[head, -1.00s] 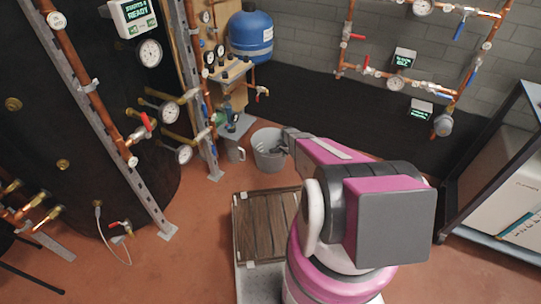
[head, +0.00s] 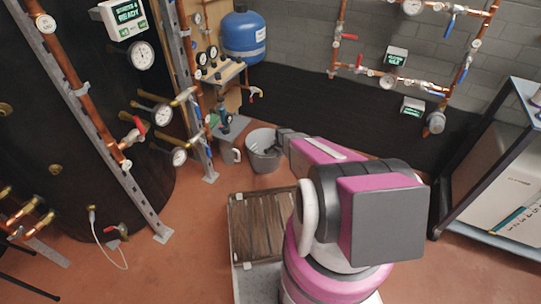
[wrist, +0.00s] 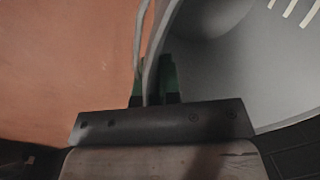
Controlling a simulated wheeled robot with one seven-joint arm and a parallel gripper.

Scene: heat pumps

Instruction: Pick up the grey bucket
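The grey bucket (head: 264,160) stands upright on the red floor near the back wall, left of my arm, in the head view. In the wrist view its pale grey wall and inside (wrist: 215,75) fill the right side. My gripper (wrist: 153,88) is at the bucket's rim, with one green-tipped finger outside the wall and one inside. The fingers are close together with the wall between them, and they look shut on it. A thin strip, perhaps the bucket's handle, runs beside the rim. My arm hides part of the gripper in the head view.
A wooden pallet-like platform (head: 257,225) lies in front. Pipe racks and a blue tank (head: 244,36) stand behind. A white unit in a dark frame (head: 500,190) is at right. Red floor is open at left front.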

